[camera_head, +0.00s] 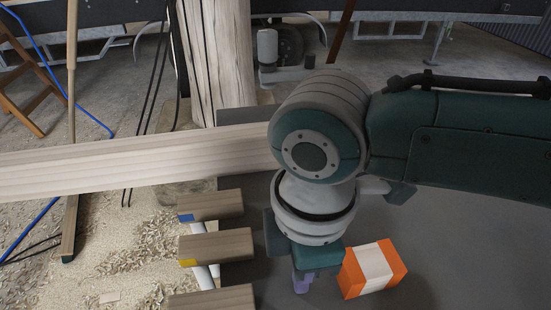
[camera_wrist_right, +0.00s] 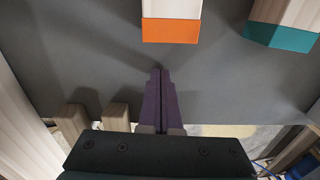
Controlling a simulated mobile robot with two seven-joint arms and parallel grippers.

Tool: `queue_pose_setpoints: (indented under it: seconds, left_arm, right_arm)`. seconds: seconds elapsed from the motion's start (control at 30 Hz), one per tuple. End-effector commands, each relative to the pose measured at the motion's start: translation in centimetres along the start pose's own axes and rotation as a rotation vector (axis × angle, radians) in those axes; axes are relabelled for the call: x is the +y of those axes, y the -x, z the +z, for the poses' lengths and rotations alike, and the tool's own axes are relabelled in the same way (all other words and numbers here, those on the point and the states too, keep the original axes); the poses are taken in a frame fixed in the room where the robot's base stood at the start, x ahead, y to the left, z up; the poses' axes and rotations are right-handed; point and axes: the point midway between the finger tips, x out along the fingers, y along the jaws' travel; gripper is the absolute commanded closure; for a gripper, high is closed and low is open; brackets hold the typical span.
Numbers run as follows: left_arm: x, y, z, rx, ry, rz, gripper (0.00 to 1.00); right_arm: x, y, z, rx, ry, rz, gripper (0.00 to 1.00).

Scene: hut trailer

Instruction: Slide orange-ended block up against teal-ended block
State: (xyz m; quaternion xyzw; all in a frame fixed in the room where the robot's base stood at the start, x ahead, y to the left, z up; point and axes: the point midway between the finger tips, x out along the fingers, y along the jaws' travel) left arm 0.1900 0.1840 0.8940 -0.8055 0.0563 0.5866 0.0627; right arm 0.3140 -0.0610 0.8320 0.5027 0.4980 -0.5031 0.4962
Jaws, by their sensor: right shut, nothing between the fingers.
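The orange-ended block (camera_head: 373,268) lies on the dark grey surface in the head view, with a pale middle and orange ends. In the right wrist view its orange end (camera_wrist_right: 171,31) is at the top centre. The teal-ended block (camera_wrist_right: 282,36) is at the top right of the right wrist view, to the right of the orange end with a gap between them. I cannot make it out in the head view. My right gripper (camera_head: 302,282) is shut and empty, its purple fingers (camera_wrist_right: 161,72) just left of the orange-ended block, apart from it. My left gripper is not in view.
The dark grey surface (camera_head: 430,240) is clear around the block. Wooden pieces with a blue end (camera_head: 212,205) and a yellow end (camera_head: 217,246) stick out at its left edge. A long pale beam (camera_head: 130,155) and an upright post (camera_head: 215,60) stand behind.

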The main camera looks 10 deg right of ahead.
Motion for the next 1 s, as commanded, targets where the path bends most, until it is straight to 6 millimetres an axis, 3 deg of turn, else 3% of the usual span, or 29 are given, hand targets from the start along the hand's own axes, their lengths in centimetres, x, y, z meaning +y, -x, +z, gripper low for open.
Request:
queue_pose_setpoints:
  seconds: [0.03,0.2,0.67,0.83,1.0]
  left_arm:
    - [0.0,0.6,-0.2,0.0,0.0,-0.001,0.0]
    - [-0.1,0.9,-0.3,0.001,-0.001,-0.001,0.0]
    - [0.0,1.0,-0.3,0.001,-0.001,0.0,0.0]
    - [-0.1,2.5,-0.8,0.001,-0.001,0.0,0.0]
    - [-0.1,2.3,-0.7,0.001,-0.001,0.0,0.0]
  right_arm:
    - [0.1,0.5,1.2,-0.004,-0.004,0.001,1.0]
    - [0.1,0.4,2.8,-0.002,-0.003,0.002,1.0]
    - [0.1,0.5,3.4,-0.001,-0.002,0.002,1.0]
    - [0.0,0.8,5.0,-0.002,-0.006,-0.001,1.0]
    - [0.1,0.4,5.2,0.0,-0.002,0.002,1.0]
